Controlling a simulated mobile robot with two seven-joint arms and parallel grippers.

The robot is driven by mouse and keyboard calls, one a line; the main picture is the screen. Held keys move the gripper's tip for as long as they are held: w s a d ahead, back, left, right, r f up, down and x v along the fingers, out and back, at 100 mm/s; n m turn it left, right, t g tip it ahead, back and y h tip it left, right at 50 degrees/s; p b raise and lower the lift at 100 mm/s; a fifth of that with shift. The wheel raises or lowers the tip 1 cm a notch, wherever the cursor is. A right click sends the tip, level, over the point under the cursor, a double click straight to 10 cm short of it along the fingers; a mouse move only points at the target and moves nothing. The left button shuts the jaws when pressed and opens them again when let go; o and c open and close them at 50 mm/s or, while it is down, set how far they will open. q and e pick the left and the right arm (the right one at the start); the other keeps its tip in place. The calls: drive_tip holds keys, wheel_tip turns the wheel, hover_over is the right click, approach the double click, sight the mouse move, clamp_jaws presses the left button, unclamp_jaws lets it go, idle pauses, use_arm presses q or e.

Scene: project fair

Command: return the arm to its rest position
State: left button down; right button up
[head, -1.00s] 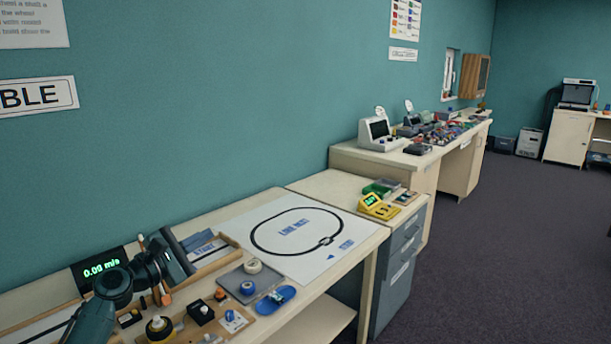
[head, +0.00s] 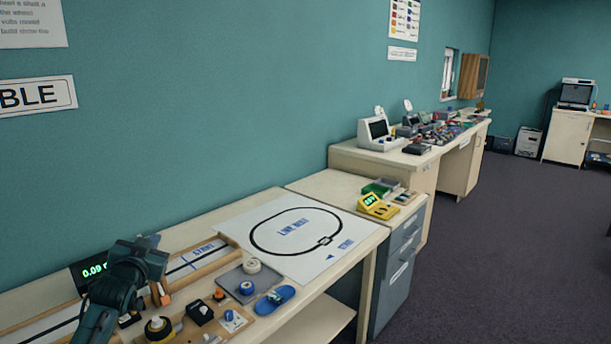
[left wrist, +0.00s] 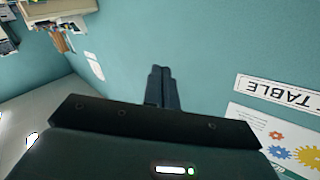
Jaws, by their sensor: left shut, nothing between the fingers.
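My left arm comes in from the lower left of the head view. My left gripper (head: 138,248) is raised over the left end of the workbench (head: 335,265), in front of the green-lit speed display (head: 86,273), and partly hides it. In the left wrist view its two dark fingers (left wrist: 162,76) are together with nothing between them, pointing toward the teal wall. My right gripper is not in view.
Below and right of my left arm are a track (head: 205,257), a grey tray (head: 235,285), a blue oval piece (head: 275,299) and several small parts. A white mat (head: 310,265) with a black loop lies further along. The dark floor (head: 500,260) at right is clear.

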use_arm(q)
drive_tip(key=s+d+f+g+h, duration=0.1)
drive_tip(key=s+d+f+g, duration=0.1)
drive_tip(key=s+d+f, duration=0.45)
drive_tip(key=s+d+f+m+g+h, duration=0.15)
drive_tip(key=s+d+f, duration=0.25)
drive_tip(key=s+f, duration=0.55)
drive_tip(key=s+d+f+n+g+h, duration=0.1)
drive_tip(key=s+d+f+h, duration=0.1)
drive_tip(key=s+d+f, duration=0.45)
drive_tip(key=s+d+f+g, duration=0.1)
drive_tip(key=s+d, duration=0.1)
drive_tip(key=s, duration=0.6)
drive_tip(key=s+d+f+g, duration=0.1)
drive_tip(key=s+d+f, duration=0.1)
drive_tip(key=s, duration=0.6)
drive_tip(key=shift+s+h, duration=0.3)
drive_tip(key=shift+h, duration=0.05)
